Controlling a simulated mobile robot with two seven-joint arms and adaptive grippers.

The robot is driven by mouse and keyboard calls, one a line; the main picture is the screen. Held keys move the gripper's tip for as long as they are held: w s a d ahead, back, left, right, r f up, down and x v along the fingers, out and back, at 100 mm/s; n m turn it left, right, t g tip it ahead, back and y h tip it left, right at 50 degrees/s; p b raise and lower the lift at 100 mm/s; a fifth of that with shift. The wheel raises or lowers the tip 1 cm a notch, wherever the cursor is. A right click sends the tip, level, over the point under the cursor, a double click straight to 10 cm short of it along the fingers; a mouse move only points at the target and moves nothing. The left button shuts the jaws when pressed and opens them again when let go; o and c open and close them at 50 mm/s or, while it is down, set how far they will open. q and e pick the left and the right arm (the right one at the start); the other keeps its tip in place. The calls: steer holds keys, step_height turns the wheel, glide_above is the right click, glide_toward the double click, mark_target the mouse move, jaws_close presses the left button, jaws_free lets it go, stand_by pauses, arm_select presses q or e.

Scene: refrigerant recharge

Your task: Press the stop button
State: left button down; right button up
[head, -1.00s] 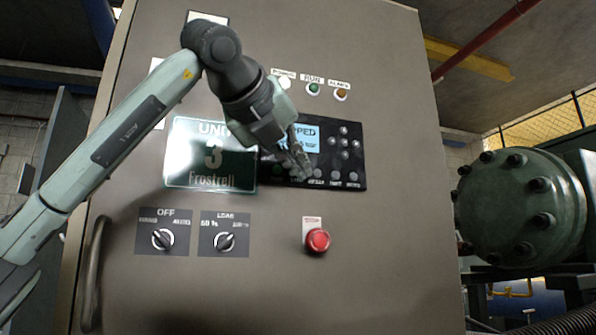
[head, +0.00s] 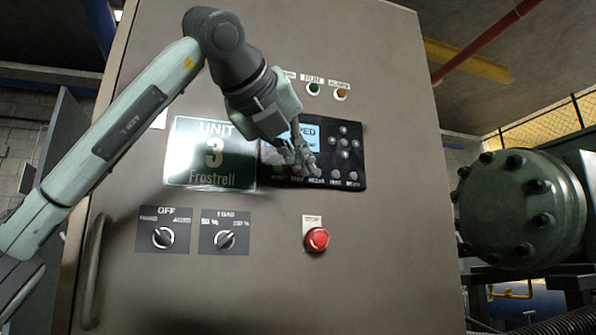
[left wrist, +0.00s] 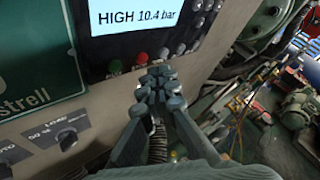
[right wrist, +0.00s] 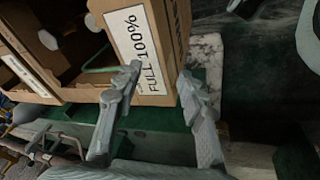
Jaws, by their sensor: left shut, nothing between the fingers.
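The control panel (head: 357,150) is a black plate on the grey cabinet, with a screen and several small buttons. In the left wrist view a red button (left wrist: 141,57) sits in the row below the screen, beside a green one (left wrist: 114,66); its label is too small to read. My left gripper (head: 308,170) is shut and empty in front of this row, hiding part of it in the head view. Its fingertips (left wrist: 158,78) show just below the red button, and I cannot tell whether they touch the panel. My right gripper (right wrist: 158,85) is open, away from the cabinet.
A red mushroom button (head: 317,239) sticks out below the panel. Two rotary switches (head: 163,237) (head: 224,239) and a door handle (head: 93,270) are on the left. A green bolted machine (head: 520,208) stands right.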

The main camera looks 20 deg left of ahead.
arm_select(q)
steer(key=s+d, duration=0.1)
steer(key=s+b, duration=0.1)
steer(key=s+d, duration=0.1)
steer(key=s, duration=0.1)
steer(key=shift+d, duration=0.3)
stand_by(0.6)
